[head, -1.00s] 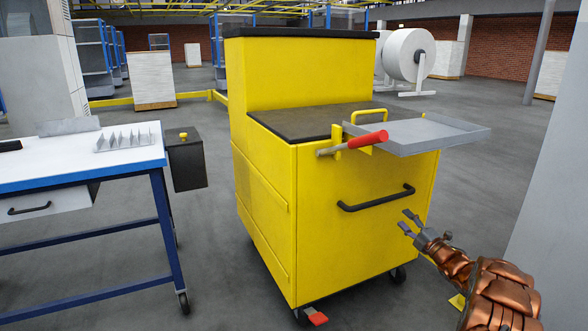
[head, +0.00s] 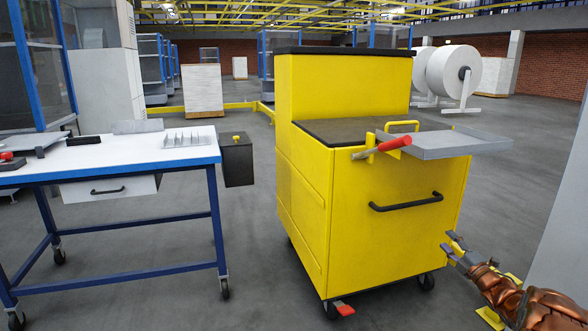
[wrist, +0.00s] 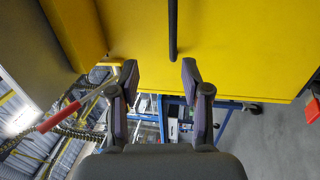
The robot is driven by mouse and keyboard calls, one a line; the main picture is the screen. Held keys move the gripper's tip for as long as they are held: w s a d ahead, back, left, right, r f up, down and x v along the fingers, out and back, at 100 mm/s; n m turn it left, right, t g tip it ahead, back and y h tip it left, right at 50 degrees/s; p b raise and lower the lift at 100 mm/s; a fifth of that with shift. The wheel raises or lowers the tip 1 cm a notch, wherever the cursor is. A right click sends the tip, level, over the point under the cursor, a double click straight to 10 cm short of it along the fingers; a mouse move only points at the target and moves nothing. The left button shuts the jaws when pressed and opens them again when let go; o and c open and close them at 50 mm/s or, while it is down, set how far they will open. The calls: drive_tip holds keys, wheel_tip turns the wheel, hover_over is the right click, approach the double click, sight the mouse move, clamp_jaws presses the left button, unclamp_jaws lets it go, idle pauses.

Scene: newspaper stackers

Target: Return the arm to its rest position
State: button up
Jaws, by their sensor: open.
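My gripper (head: 456,248) is at the lower right of the head view, beside the lower right side of the yellow cart (head: 370,220). In the wrist view my gripper (wrist: 160,85) has its two fingers apart with nothing between them. The cart's yellow front panel (wrist: 225,45) and black handle (wrist: 173,30) show beyond the fingertips. I cannot tell from these views whether a finger touches the cart. My copper-coloured arm runs from the gripper to the bottom right corner of the head view.
The cart carries a red-handled lever (head: 394,144) and a grey side tray (head: 430,147); a red pedal (head: 345,309) is at its base. A wheeled workbench (head: 90,157) stands left. A grey wall (head: 565,215) is close on the right. Floor between bench and cart is clear.

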wheel_tip(320, 180, up, 16)
drive_tip(key=w+a+m+g+h+p, duration=0.2)
drive_tip(key=a+m+h+p, duration=0.1)
drive_tip(key=m+h+p, duration=0.4)
drive_tip(key=s+a+r+m+g+h+p, duration=0.1)
drive_tip(key=s+a+r+m+g+p, duration=0.45)
drive_tip(key=s+r+p, duration=0.3)
drive_tip(key=s+a+r+m+g+p, duration=0.2)
drive_tip(key=s+a+r+g+p, duration=0.2)
drive_tip(key=s, duration=1.4)
drive_tip(key=s+a+r+m+g+y+p, duration=0.1)
drive_tip(key=s+a+r+m+g+p, duration=0.2)
drive_tip(key=s, duration=1.5)
drive_tip(key=s+a+r+m+g+y+p, duration=0.1)
drive_tip(key=s+a+r+m+g+p, duration=0.2)
drive_tip(key=s+a+r+g+p, duration=0.3)
drive_tip(key=s+a+r+p, duration=0.1)
drive_tip(key=s+a+p, duration=0.4)
drive_tip(key=s+a, duration=0.6)
drive_tip(key=shift+s, duration=1)
drive_tip(key=shift+r+m+g, duration=0.1)
drive_tip(key=shift+m+g, duration=0.15)
